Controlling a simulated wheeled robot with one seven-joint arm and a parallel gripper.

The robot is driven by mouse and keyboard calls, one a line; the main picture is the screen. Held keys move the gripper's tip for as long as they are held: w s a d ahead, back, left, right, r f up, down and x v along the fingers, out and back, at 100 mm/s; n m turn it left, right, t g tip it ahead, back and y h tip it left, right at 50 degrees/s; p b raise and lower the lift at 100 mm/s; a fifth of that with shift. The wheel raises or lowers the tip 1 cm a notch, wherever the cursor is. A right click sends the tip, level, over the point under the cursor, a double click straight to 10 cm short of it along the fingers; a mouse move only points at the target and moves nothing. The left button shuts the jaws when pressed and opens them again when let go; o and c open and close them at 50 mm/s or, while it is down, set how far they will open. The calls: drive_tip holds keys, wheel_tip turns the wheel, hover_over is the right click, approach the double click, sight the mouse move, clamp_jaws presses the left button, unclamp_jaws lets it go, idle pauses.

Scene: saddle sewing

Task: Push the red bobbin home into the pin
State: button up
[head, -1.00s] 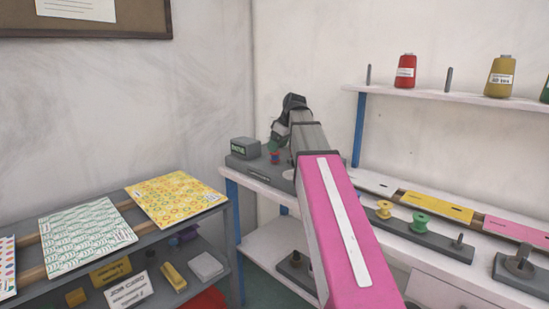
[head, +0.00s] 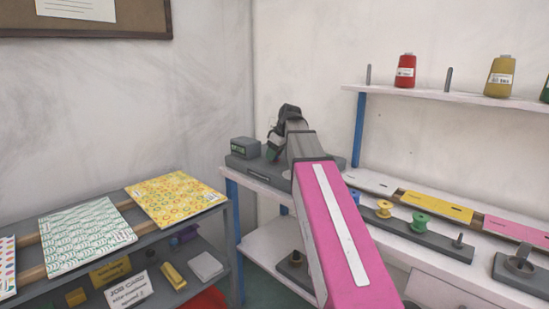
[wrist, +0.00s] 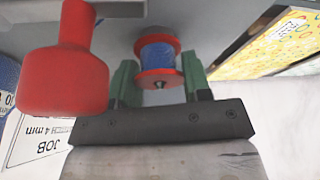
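The red bobbin, wound with blue thread, shows in the wrist view (wrist: 159,60). Its near flange faces the camera, with a small dark centre where a pin tip seems to show. My gripper (wrist: 160,72) has its two green fingers apart, one on each side of the bobbin, very close to its flanges. Whether they touch it is unclear. In the head view, my gripper (head: 271,153) is low over the grey machine base (head: 258,174) at the table's left end. The bobbin is hidden there, and the seating of the bobbin on its pin cannot be seen.
A grey box (head: 245,148) stands on the base beside my gripper. A large red knob-like object (wrist: 65,75) fills the wrist view's left. A rack with yellow (head: 384,208) and green (head: 420,222) bobbins lies right of my arm. A pattern-covered shelf (head: 178,199) stands left.

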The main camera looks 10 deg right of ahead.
drive_tip(key=shift+r, duration=0.3)
drive_tip(key=shift+r, duration=0.35)
drive_tip(key=shift+r, duration=2.1)
drive_tip(key=shift+r, duration=1.9)
drive_tip(key=shift+s, duration=0.1)
